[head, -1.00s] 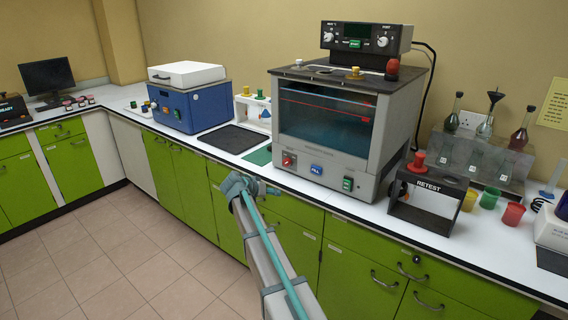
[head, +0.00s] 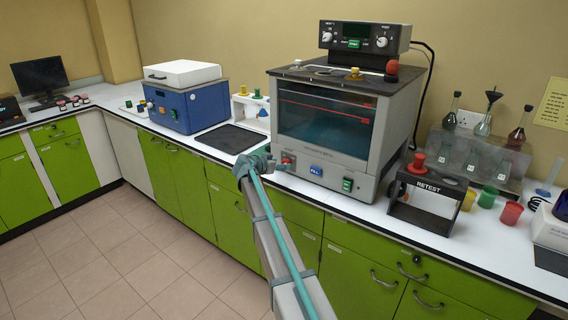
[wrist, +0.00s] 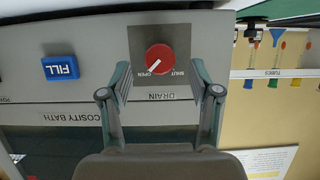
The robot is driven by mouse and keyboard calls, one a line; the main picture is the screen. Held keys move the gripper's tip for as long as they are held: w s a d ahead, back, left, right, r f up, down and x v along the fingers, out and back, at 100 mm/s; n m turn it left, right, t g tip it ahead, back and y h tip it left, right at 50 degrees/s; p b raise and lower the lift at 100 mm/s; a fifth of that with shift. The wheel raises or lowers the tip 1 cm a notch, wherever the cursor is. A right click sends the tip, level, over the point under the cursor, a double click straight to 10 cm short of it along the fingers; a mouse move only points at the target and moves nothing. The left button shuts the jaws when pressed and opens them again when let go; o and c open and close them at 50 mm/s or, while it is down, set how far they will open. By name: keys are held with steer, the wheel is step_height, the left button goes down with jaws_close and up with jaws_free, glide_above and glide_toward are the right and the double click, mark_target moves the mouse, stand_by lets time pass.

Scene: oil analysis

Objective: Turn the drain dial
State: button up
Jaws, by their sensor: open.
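The drain dial is a round red knob (wrist: 160,58) on a grey plate, low on the front of the viscosity bath (head: 330,120). The wrist view is upside down; there the dial's white mark points lower left, towards the OPEN word, with SHUT to its right. My gripper (wrist: 160,80) is open and empty, its two fingers apart on either side of the dial's line in the wrist view. I cannot tell their exact depth from the panel. In the head view my gripper (head: 274,165) is at the bath's lower left corner, by the red dial (head: 287,159).
A blue FILL button (wrist: 61,67) sits beside the dial, and a green switch (head: 347,184) is further right. A black tray (head: 232,138) and a tube rack (head: 248,106) lie left of the bath. The RETEST stand (head: 428,203) is to the right.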

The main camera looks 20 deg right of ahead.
steer(key=shift+p+x, duration=0.3)
steer(key=shift+x, duration=1.5)
steer(key=c, duration=1.1)
